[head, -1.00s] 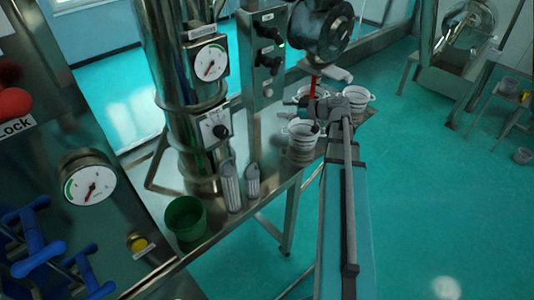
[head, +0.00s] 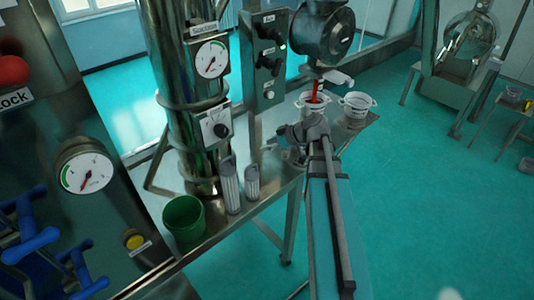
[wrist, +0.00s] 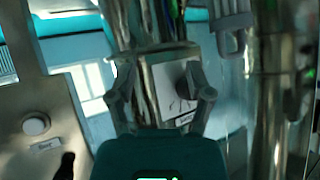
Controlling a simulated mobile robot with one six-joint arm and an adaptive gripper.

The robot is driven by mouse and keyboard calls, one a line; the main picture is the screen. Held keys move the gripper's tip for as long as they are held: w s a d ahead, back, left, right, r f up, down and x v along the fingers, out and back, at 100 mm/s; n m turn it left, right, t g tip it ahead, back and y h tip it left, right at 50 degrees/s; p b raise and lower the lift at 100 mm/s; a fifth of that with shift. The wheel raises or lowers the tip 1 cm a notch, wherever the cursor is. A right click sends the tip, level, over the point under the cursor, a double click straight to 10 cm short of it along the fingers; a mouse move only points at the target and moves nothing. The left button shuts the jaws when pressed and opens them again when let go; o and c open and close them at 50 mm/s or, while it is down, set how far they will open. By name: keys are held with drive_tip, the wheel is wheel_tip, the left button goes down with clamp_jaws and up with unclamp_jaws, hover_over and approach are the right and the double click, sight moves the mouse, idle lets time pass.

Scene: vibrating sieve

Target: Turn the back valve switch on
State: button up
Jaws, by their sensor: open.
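A steel switch panel (head: 265,60) stands behind the workbench, with black knobs one above another. The upper knob (head: 269,24), middle knob (head: 273,47) and lower knob (head: 275,67) show; their small labels are unreadable, so I cannot tell which is the back valve switch. My gripper (head: 285,143) is below and right of this panel, apart from it. In the wrist view my gripper (wrist: 162,95) is open with nothing between its fingers. That view looks inverted; the panel's white button (wrist: 36,125) and a dark knob (wrist: 67,165) show at the left.
A steel column with a gauge (head: 211,59) and a dial box (head: 215,125) stands left of the panel. White buckets (head: 357,107) stand right, near a red handle (head: 314,92).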

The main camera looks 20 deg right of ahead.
drive_tip(key=shift+s+a+f+g, duration=0.3)
drive_tip(key=shift+s+a+f, duration=0.15)
drive_tip(key=shift+f, duration=0.1)
drive_tip(key=s+a+f+m+g+h+b, duration=0.3)
drive_tip(key=s+a+f+m+h+b, duration=0.1)
drive_tip(key=f, duration=0.5)
drive_tip(key=s+a+f+m+g+h+b, duration=0.3)
drive_tip(key=s+a+f+m+h+b, duration=0.1)
drive_tip(key=s+a+f+h+b, duration=0.1)
wheel_tip(320, 180, down, 5)
drive_tip(key=s+a+b, duration=0.1)
drive_tip(key=s+b, duration=0.1)
drive_tip(key=s, duration=0.1)
drive_tip(key=shift+a+r+m, duration=0.2)
drive_tip(key=shift+a+m, duration=0.1)
